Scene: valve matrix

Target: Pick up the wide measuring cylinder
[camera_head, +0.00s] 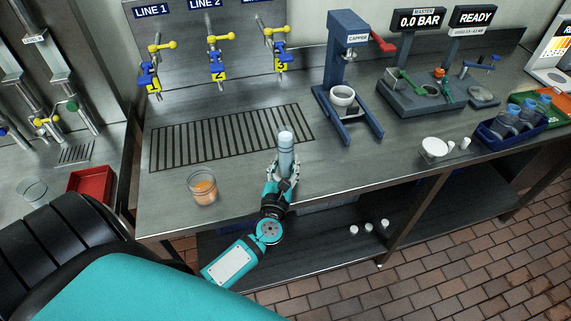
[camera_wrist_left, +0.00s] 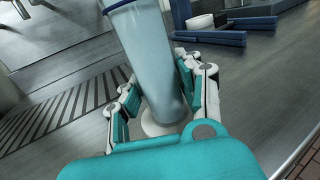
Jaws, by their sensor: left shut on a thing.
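The measuring cylinder (camera_head: 286,147) is a tall, pale blue-grey translucent vessel, upright at the front part of the steel bench. In the left wrist view the cylinder (camera_wrist_left: 150,55) rises between the fingers, with a dark blue rim and a round pale foot. My left gripper (camera_head: 283,176) is shut on the lower part of it, with teal pads on both sides; it also shows in the left wrist view (camera_wrist_left: 158,98). The foot looks to be at the bench surface; whether it touches is unclear. My right gripper is not in view.
A glass with orange contents (camera_head: 203,188) stands left of my left gripper. A slotted drain grate (camera_head: 230,135) lies behind. The capper (camera_head: 345,80) stands to the right, and a white dish (camera_head: 435,147) is near the front edge. Bench space right of the cylinder is clear.

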